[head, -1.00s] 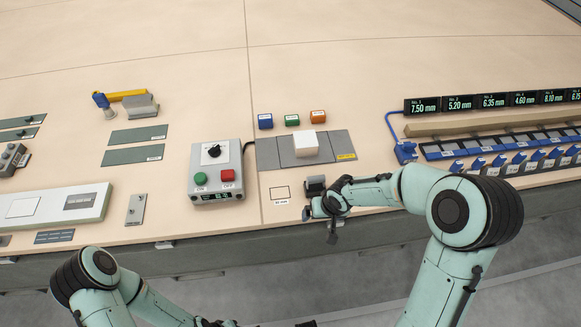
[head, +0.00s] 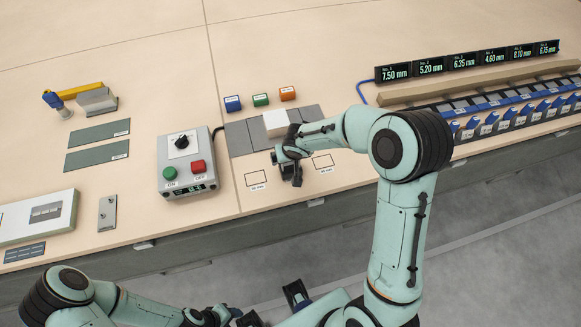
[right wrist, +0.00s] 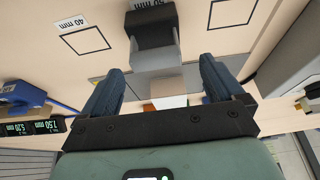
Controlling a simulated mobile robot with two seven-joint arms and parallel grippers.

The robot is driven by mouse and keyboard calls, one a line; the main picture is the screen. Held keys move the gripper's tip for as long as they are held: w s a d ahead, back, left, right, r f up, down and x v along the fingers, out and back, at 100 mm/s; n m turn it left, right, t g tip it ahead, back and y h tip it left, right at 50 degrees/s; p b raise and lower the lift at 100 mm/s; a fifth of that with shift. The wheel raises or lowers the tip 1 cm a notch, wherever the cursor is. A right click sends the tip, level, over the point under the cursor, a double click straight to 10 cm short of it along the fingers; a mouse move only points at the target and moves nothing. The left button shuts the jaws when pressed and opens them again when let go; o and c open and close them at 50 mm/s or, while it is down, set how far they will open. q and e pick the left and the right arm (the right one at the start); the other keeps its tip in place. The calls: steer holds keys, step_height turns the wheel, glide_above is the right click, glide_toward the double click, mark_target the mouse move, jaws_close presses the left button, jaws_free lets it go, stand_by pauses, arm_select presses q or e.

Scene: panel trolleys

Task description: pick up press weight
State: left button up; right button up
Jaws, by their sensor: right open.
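The press weight appears to be the dark block with a light grey face (right wrist: 152,32), standing on the table between two outlined squares in the right wrist view. In the head view it is mostly hidden behind my right gripper (head: 284,164). My right gripper, also in the wrist view (right wrist: 160,80), is open; its two blue fingers are apart with nothing held, and the block is ahead of them. My left gripper (head: 232,314) is low at the bottom edge of the head view, partly cut off, and its jaws are unclear.
A whitish block (head: 276,123) sits on a grey plate (head: 238,138) behind my right gripper. A control box (head: 187,160) with green and red buttons stands to the left. Blue, green and orange blocks (head: 260,100) stand behind. An outlined square (head: 257,178) is bare.

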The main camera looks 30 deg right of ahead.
steer(key=x, duration=0.5)
steer(key=shift+s+d+f, duration=0.1)
steer(key=shift+s+d, duration=0.05)
steer(key=c, duration=1.6)
jaws_close()
steer(key=shift+r, duration=0.2)
